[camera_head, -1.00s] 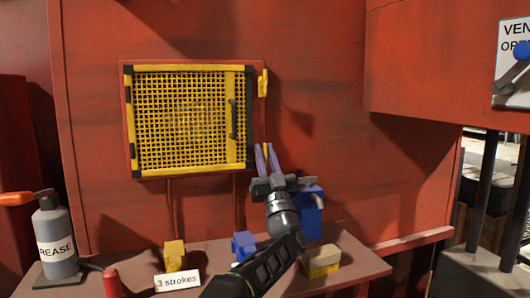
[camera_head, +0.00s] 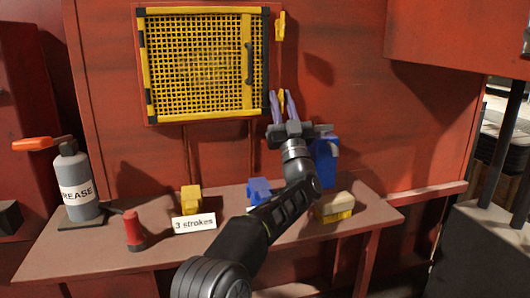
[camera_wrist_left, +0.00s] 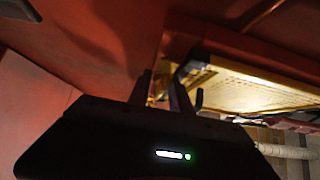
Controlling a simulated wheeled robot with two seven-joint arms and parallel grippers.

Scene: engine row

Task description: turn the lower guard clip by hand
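The yellow mesh guard (camera_head: 205,62) is on the red panel and looks shut. The lower guard clip (camera_head: 282,98) is a small yellow piece by the guard's lower right corner. My left gripper (camera_head: 281,104) is at it, one finger on each side of the clip, with the fingers apart. I see no clear contact. The wrist view shows the two fingers (camera_wrist_left: 162,88) with a bit of yellow between them, dark and partly hidden. The upper guard clip (camera_head: 280,27) is upright beside the guard's upper right edge. My right gripper is not in view.
Below is a shelf (camera_head: 110,262) with a grease canister (camera_head: 76,185), a red-capped item (camera_head: 133,230), a yellow block (camera_head: 191,199), a "3 strokes" card (camera_head: 194,224), a blue block (camera_head: 259,190), a blue container (camera_head: 326,160) and a sponge-like block (camera_head: 334,207). The red wall right of my gripper is clear.

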